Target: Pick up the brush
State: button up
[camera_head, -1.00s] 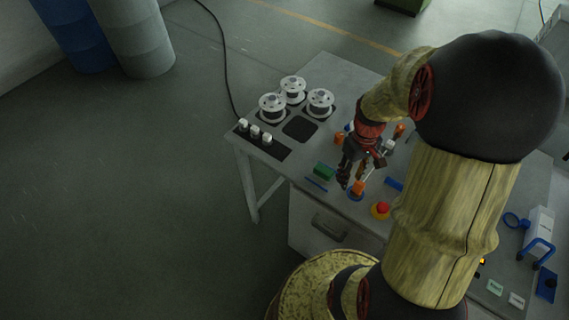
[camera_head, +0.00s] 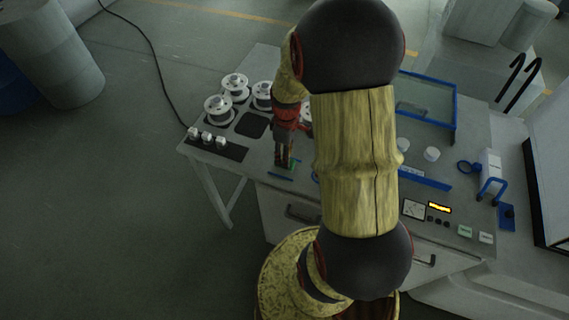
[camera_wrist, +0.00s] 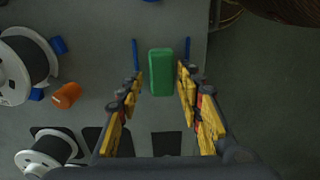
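A green block (camera_wrist: 161,72), which may be the brush, lies on the grey table; I see no bristles. In the wrist view it shows between the fingers of my gripper (camera_wrist: 159,74), near their tips, with a small gap on each side. The fingers are open and hold nothing. In the head view my gripper (camera_head: 284,163) points down over the green block (camera_head: 292,166), which it mostly hides. I cannot tell how high the fingertips are above the table.
Thin blue strips (camera_wrist: 135,54) lie on both sides of the block. White spools (camera_wrist: 22,70) and an orange piece (camera_wrist: 67,95) lie left in the wrist view. White knobs (camera_head: 207,138) stand near the table's left edge. A blue-framed glass box (camera_head: 428,105) stands at right.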

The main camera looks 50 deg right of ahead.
jog(key=f, duration=0.4)
jog(key=shift+w+a+f+b, duration=0.1)
jog(key=shift+a+f+b, duration=0.1)
jog(key=shift+f+b, duration=0.15)
jog(key=shift+r, duration=0.1)
jog(key=shift+c, duration=0.8)
jog(key=c, duration=0.7)
jog(key=shift+c, duration=0.4)
